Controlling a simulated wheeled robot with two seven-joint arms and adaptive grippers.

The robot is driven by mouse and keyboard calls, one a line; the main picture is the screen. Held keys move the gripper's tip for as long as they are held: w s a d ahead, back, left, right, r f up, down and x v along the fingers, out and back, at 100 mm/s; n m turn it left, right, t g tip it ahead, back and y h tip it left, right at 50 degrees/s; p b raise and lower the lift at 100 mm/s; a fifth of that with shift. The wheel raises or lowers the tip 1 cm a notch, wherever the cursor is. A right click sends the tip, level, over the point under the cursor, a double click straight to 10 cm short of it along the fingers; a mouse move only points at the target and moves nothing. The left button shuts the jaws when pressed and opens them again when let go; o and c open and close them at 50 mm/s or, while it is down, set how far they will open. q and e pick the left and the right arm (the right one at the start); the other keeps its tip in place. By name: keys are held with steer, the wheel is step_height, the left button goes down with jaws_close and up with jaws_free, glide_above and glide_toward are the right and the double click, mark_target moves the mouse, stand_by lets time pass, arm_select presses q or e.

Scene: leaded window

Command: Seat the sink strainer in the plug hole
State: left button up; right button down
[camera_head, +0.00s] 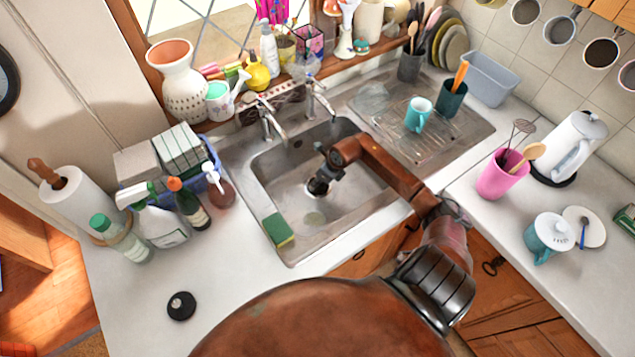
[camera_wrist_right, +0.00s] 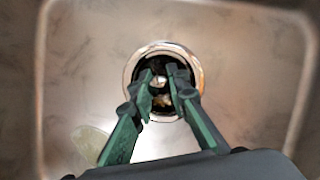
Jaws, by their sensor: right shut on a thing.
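My right gripper (camera_head: 322,180) reaches down into the sink basin (camera_head: 275,180). In the right wrist view its two green-and-black fingers (camera_wrist_right: 162,82) are closed in on the middle of the strainer (camera_wrist_right: 158,101). A round bright rim (camera_wrist_right: 198,75) surrounds the dark centre between and beyond the fingertips. The plug hole cannot be told apart from the strainer here, so I cannot tell whether the strainer is seated or held just above it. In the head view the gripper covers most of this spot. My left gripper is not in view.
A green-and-yellow sponge (camera_head: 279,230) lies on the sink's front-left edge. A pale flat patch (camera_head: 315,218) is on the basin floor. Taps (camera_head: 270,125) stand behind the basin. A teal mug (camera_head: 418,114) is on the drainer. A black round plug (camera_head: 181,306) lies on the left counter.

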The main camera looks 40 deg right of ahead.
steer(key=shift+f, duration=0.3)
steer(key=c, duration=2.3)
jaws_free()
steer(key=shift+f, duration=0.15)
steer(key=o, duration=0.5)
steer(key=shift+c, duration=0.2)
steer(key=shift+r, duration=0.35)
steer(key=v, duration=1.1)
steer(key=shift+s+r+p, duration=0.25)
steer(key=shift+p, duration=0.1)
